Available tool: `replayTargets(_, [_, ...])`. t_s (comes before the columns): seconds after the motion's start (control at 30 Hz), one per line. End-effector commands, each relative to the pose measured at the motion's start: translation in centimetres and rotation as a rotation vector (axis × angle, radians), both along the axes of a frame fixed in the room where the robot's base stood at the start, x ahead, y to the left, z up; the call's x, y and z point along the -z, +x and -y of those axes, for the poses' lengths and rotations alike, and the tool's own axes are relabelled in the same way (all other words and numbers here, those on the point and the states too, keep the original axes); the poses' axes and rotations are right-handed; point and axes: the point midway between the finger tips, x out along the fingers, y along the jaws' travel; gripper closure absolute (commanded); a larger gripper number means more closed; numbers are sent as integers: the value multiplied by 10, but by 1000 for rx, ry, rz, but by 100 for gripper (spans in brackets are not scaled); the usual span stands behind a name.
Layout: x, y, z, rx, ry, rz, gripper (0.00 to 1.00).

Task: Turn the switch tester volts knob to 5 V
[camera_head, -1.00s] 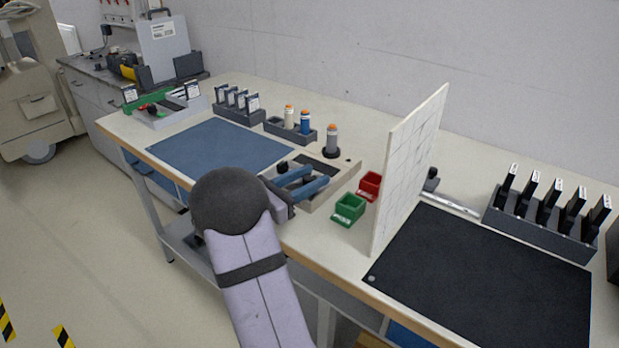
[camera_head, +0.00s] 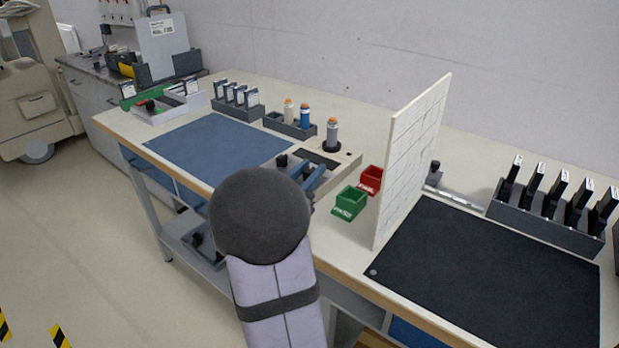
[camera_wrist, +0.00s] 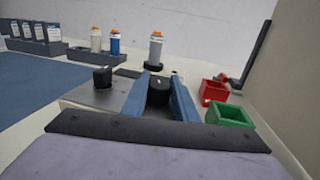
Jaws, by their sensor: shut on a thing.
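The switch tester (camera_wrist: 82,98) is a low box with a grey top at the near edge of the bench. Two black knobs stand on it. The left knob (camera_wrist: 102,76) is clear of my gripper. The right knob (camera_wrist: 159,92) is between the blue fingers of my gripper (camera_wrist: 160,82), which are shut on it. I cannot read any label or scale, so which knob is volts and where it points are unclear. In the head view my arm hides much of the tester (camera_head: 343,166); the fingers of my gripper (camera_head: 314,180) show partly behind the dark wrist joint.
A green bin (camera_head: 349,203) and a red bin (camera_head: 370,180) stand right of the tester, before an upright white panel (camera_head: 410,160). A grey bottle (camera_head: 332,133) stands behind the tester. A blue mat (camera_head: 215,148) lies to the left, a black mat (camera_head: 490,265) to the right.

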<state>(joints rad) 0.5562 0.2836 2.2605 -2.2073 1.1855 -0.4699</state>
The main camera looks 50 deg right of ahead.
Motion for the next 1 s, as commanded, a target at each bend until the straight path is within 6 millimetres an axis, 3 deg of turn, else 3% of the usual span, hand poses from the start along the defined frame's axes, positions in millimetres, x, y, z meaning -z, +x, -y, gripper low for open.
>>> replayTargets(0.5, [3,-2,1,-261,-2,2,96])
replayTargets(1.0, [0,0,0,-298,-1,0,96])
